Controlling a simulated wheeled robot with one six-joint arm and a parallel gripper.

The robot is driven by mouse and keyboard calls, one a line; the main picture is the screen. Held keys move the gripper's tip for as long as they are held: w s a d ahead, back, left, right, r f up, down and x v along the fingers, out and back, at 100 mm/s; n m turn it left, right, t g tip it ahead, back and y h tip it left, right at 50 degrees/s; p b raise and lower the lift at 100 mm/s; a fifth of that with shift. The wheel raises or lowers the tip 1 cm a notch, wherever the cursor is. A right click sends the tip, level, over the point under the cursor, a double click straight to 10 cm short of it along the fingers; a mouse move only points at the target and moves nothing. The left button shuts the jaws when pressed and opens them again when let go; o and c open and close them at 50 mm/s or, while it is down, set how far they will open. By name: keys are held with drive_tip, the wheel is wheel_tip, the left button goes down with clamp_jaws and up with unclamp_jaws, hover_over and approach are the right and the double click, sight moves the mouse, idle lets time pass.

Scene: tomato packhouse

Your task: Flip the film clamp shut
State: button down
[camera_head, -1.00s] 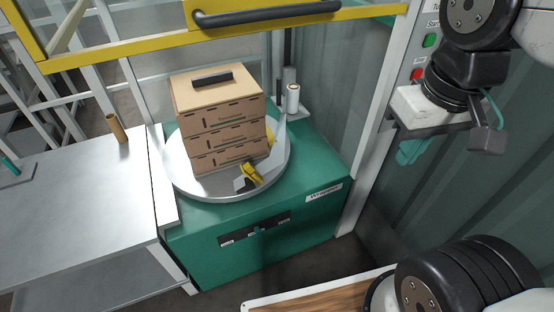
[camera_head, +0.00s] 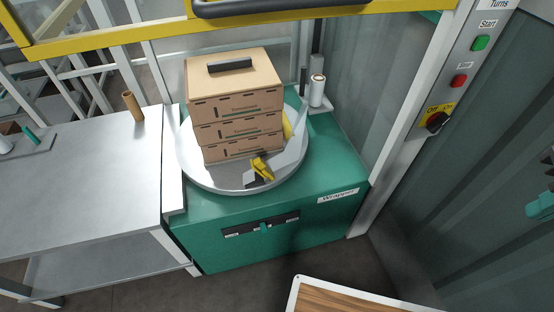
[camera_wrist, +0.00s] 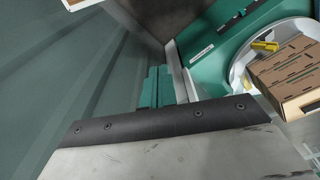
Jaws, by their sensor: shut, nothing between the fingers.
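The film clamp (camera_head: 262,168) is a small yellow piece with a dark base at the front of the round turntable (camera_head: 215,180). It also shows in the wrist view (camera_wrist: 265,45), at upper right. I cannot tell how far its lever is open. A strip of clear film (camera_head: 290,145) runs from beside the clamp towards the white film roll (camera_head: 317,92). My gripper's teal fingers (camera_wrist: 157,72) are together and empty, well apart from the clamp. In the head view, my gripper (camera_head: 541,207) is only partly visible at the right edge.
Stacked cardboard boxes (camera_head: 235,105) stand on the turntable, over the green wrapper base (camera_head: 215,230). A steel table (camera_head: 80,190) adjoins on the left. A yellow guard bar (camera_head: 130,38) crosses above.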

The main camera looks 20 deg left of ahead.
drive_tip(key=w+a+f+n+t, duration=0.1)
drive_tip(key=w+a+f, duration=0.3)
drive_tip(key=w+f, duration=0.5)
drive_tip(key=w+a+f+n, duration=0.1)
drive_tip(key=w+a+f, duration=0.3)
drive_tip(key=w+f, duration=0.5)
drive_tip(key=w+a+f+n+t, duration=0.1)
drive_tip(key=w+a+f, duration=0.2)
drive_tip(key=w+f, duration=0.65)
drive_tip(key=s+a+f+y, duration=0.1)
drive_tip(key=a+f+y, duration=0.5)
drive_tip(key=a+f, duration=0.55)
drive_tip(key=s+a+r+m+t+y, duration=0.1)
drive_tip(key=a+r+m+y, duration=0.1)
drive_tip(key=a+r+y, duration=0.4)
drive_tip(key=a+y, duration=0.1)
drive_tip(key=a, duration=0.2)
drive_tip(key=shift+s+a+r+y, duration=0.2)
drive_tip(key=shift+r+y, duration=0.1)
drive_tip(key=shift+r, duration=0.1)
drive_tip(key=shift+w+a, duration=0.1)
